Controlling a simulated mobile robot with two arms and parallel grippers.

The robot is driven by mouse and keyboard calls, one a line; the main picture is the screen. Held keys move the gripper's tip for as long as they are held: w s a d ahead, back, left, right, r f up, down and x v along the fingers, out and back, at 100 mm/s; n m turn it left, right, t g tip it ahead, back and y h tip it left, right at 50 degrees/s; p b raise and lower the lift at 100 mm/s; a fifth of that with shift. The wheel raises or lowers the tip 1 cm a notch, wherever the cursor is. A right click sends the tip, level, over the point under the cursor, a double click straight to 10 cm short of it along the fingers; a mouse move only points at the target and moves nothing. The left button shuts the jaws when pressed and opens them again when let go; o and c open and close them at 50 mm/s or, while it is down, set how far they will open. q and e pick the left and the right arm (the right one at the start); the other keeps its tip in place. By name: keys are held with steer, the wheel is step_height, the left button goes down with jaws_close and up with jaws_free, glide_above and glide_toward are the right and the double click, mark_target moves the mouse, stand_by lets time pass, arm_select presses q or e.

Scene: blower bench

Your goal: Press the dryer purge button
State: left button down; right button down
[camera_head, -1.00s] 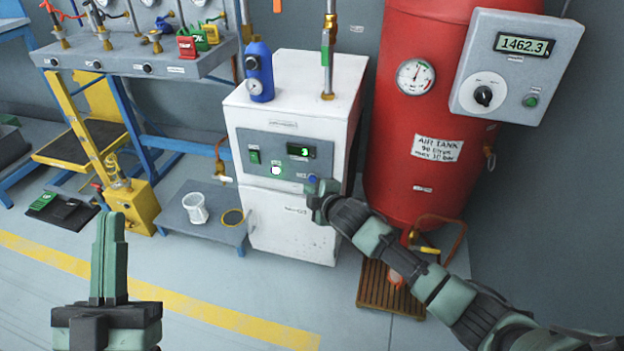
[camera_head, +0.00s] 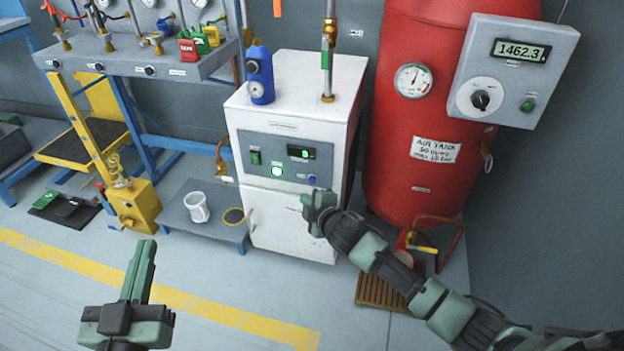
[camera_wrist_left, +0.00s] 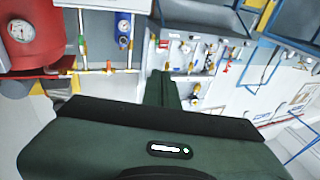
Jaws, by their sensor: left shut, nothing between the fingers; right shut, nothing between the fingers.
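The white dryer (camera_head: 290,215) stands on the floor left of the red tank. Its grey front panel carries a green switch (camera_head: 255,157), a small green display (camera_head: 301,153), a lit round light (camera_head: 277,171) and a blue button (camera_head: 312,180) at the lower right. My right gripper (camera_head: 309,203) is shut and empty, just below the blue button, with a small gap to it; the button is in full view. My left gripper (camera_head: 145,258) is shut and empty over open floor at the lower left; its fingers also show in the left wrist view (camera_wrist_left: 161,90).
A red air tank (camera_head: 425,110) with a gauge stands right of the dryer, behind my right arm. A grey control box (camera_head: 515,70) reads 1462.3. A low grey platform (camera_head: 180,218) with a white cup (camera_head: 197,207) is left of the dryer. The front floor is clear.

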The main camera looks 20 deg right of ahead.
arm_select(q)
step_height(320, 180, down, 2)
steer(key=shift+a+f+g+y, duration=0.15)
steer(key=shift+f+g+y, duration=0.1)
steer(key=shift+g+y, duration=0.25)
arm_select(e)
steer(key=shift+s+a, duration=0.3)
steer(key=shift+s, duration=0.1)
